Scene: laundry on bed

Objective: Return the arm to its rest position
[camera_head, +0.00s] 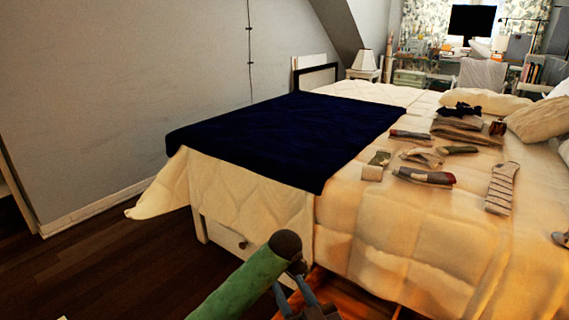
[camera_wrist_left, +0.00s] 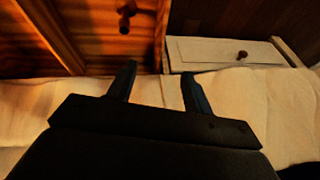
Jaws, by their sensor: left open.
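My left gripper (camera_wrist_left: 158,86) shows in the left wrist view with its two dark fingers apart and nothing between them. Beyond its fingertips are cream bedding, a reddish-brown wooden piece with a dark knob (camera_wrist_left: 125,18) and a white drawer front (camera_wrist_left: 222,51).
The bed (camera_head: 400,262) fills the right, with a dark blue blanket (camera_head: 290,135) and several clothes, including a striped sock (camera_head: 500,188). An open-looking wooden piece (camera_head: 345,294) is low at the bedside. Dark wooden floor (camera_head: 110,265) is clear at left, by a grey wall.

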